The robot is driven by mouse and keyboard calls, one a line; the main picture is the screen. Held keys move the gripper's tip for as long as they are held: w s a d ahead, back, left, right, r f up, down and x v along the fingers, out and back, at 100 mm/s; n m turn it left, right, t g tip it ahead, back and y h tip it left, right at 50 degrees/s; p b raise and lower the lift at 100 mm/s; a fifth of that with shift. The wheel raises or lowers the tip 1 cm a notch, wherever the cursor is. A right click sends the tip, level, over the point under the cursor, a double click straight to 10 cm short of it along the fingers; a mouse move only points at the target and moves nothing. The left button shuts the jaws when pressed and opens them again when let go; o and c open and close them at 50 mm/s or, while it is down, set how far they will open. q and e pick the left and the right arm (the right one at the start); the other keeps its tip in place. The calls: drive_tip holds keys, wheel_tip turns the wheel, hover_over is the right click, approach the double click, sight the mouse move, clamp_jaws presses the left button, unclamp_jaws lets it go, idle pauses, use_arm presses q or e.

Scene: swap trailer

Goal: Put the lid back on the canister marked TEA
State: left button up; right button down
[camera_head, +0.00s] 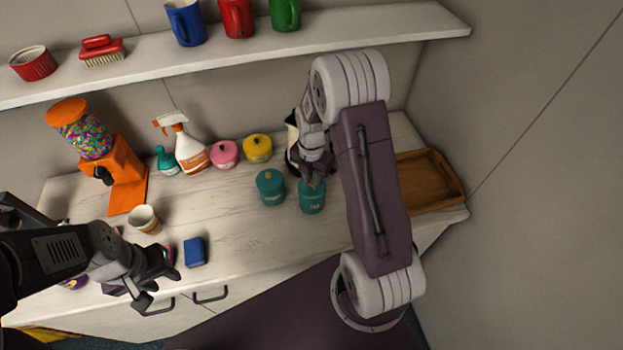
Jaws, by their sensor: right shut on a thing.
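The teal canister marked TEA (312,202) stands upright on the counter, right of a similar teal canister (270,187) with a wooden-knobbed lid. My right gripper (315,182) reaches down from above to the top of the TEA canister and is shut on the lid there. The fingers mostly hide the lid's knob. The lid is at the canister's mouth, but I cannot tell whether it sits fully flush. My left gripper (163,287) is open and empty over the counter's front edge at left, far from the canisters.
A wooden tray (430,180) lies at right. A blue sponge (194,252) and a cup (144,219) are near my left gripper.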

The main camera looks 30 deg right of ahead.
drive_tip(key=c, duration=1.3)
unclamp_jaws()
drive_tip(key=shift+o, duration=0.2)
drive_tip(key=o, duration=0.5)
drive_tip(key=shift+r+p, duration=3.15)
drive_tip(key=shift+r, duration=0.35)
drive_tip(key=shift+c, duration=0.4)
clamp_jaws()
